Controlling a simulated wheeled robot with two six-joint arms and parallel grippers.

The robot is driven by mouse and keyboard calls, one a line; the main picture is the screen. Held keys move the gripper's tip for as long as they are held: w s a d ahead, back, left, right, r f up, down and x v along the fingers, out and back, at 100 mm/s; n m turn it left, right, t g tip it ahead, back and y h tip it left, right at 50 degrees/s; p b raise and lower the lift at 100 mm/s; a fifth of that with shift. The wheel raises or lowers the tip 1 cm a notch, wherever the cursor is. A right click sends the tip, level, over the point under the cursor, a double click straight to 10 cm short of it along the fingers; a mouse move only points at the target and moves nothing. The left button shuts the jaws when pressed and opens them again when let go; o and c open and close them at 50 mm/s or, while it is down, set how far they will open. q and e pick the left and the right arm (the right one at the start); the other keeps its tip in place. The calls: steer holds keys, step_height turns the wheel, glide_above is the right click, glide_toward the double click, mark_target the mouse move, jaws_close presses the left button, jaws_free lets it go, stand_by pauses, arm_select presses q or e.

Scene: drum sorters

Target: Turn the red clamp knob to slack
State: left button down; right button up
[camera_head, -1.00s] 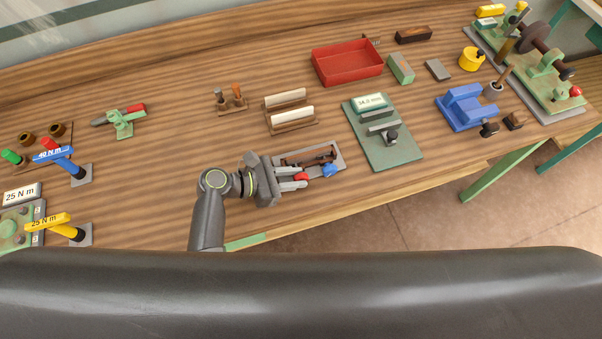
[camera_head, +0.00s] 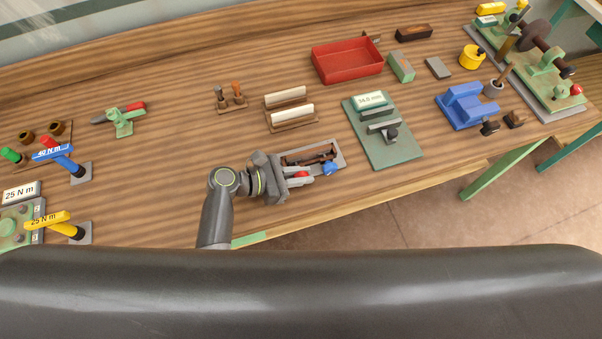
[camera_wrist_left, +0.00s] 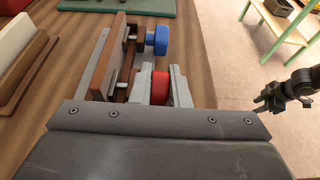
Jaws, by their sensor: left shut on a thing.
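The red clamp knob (camera_head: 302,174) is on the near side of a small clamp fixture (camera_head: 338,153) with dark brown jaws near the table's front edge. My left gripper (camera_head: 304,177) is shut on the red knob, with one finger on each side of it. In the left wrist view the red knob (camera_wrist_left: 159,88) shows between the two pale fingers (camera_wrist_left: 158,86). A blue knob (camera_head: 330,168) sits on the same fixture, just beyond the fingertips, and also shows in the wrist view (camera_wrist_left: 156,40). My right gripper (camera_wrist_left: 270,100) appears dark at the right of the wrist view, too small to judge.
A wooden rack with pale rollers (camera_head: 292,115) stands behind the fixture. A green plate (camera_head: 390,150) with a gauge lies to the right. A red tray (camera_head: 347,75) is farther back. Yellow and blue torque handles stand at the left. The table's front edge is close.

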arm_select(q)
steer(key=shift+a+f+h+b, duration=0.1)
steer(key=shift+f+h+b, duration=0.1)
steer(key=shift+h+b, duration=0.35)
steer(key=shift+r+t+h+b, duration=0.15)
steer(key=shift+t+h+b, duration=0.15)
steer(key=shift+h+b, duration=0.2)
steer(key=shift+r, duration=0.1)
steer(key=c, duration=1.7)
jaws_free()
